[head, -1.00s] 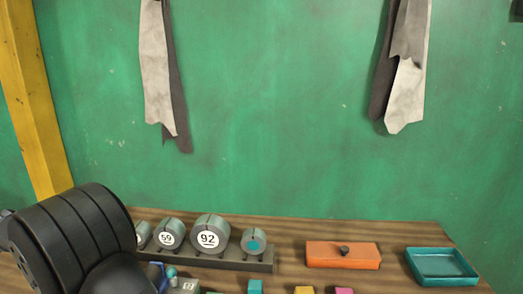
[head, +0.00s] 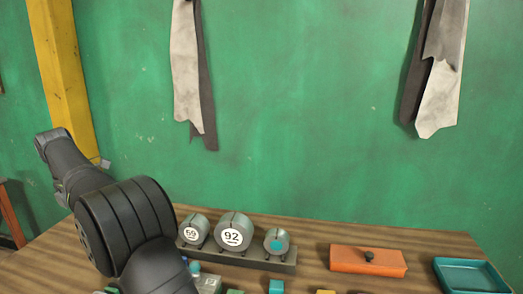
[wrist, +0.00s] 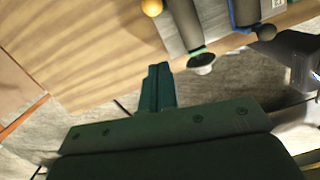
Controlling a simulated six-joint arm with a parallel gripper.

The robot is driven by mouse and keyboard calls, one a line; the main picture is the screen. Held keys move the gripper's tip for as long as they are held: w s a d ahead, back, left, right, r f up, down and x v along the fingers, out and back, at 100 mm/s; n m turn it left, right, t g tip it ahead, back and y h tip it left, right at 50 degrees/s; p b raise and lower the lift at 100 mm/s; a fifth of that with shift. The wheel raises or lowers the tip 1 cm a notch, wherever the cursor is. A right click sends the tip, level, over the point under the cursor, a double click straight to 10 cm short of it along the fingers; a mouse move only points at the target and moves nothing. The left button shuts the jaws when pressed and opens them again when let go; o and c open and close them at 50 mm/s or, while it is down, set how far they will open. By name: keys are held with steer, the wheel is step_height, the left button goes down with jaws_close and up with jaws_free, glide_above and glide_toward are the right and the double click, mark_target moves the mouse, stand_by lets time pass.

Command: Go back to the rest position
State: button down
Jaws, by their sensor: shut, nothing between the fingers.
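My gripper (wrist: 157,88) shows in the wrist view, its two dark teal fingers pressed together with nothing between them. It points at the edge of the wooden table (wrist: 105,60), with grey floor below that edge. In the head view my dark arm links fill the lower left. I cannot make out the gripper there.
On the table in the head view stand a rack (head: 262,262) with numbered grey cylinders (head: 233,232), an orange box (head: 367,261) with a black knob, and a teal tray (head: 468,276). Small blocks (head: 277,286) line the front. Grey cloths (head: 187,65) hang on the green wall.

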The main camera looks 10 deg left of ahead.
steer(key=shift+s+d+f+t, duration=0.2)
steer(key=shift+s+f+t, duration=0.9)
steer(key=shift+f, duration=1.55)
steer(key=shift+s+d+f+t, duration=0.25)
steer(key=shift+s+f+t, duration=0.3)
steer(key=shift+f+t, duration=1.55)
steer(key=shift+s+d+f+t, duration=0.2)
steer(key=shift+s+f+t, duration=0.65)
steer(key=shift+f, duration=2.35)
steer(key=shift+s+f+t, duration=0.35)
steer(key=shift+f+t, duration=0.3)
steer(key=shift+f, duration=0.15)
steer(key=shift+s+f+t, duration=0.3)
steer(key=shift+f+t, duration=0.3)
steer(key=shift+f, duration=0.15)
steer(key=shift+s+a+f, duration=0.15)
steer(key=shift+s+f, duration=0.35)
steer(key=shift+f, duration=0.1)
steer(key=shift+s+a+f, duration=0.15)
steer(key=shift+s+f, duration=0.35)
steer(key=shift+f, duration=0.05)
